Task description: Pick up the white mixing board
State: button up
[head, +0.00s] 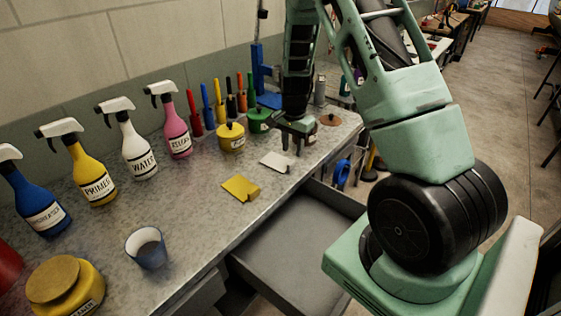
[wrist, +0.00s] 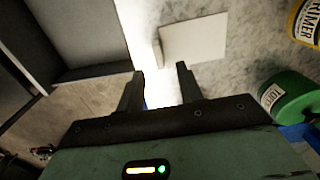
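The white mixing board (head: 276,161) is a small pale slab lying flat near the bench's front edge. It also shows in the wrist view (wrist: 195,38), just beyond my fingertips. My gripper (head: 292,145) hangs over the bench beside the board, on its right and far side in the head view. In the wrist view my gripper (wrist: 160,72) has its two fingers apart with nothing between them. I cannot tell exactly how high the fingertips are above the bench.
A yellow board (head: 240,188) lies nearby on the bench. A yellow primer tin (head: 232,141) and a green tin (head: 258,121) stand behind the white board. An open drawer (head: 297,236) juts out below the bench edge. Spray bottles line the wall.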

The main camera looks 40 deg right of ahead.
aim_at(293, 160)
jog(key=shift+d+f+p, duration=0.15)
jog(key=shift+f+p, duration=0.4)
jog(key=shift+f, duration=0.8)
jog(key=shift+d+f+p, duration=0.15)
jog(key=shift+f+p, duration=0.4)
jog(key=shift+f, duration=0.75)
grip_shut()
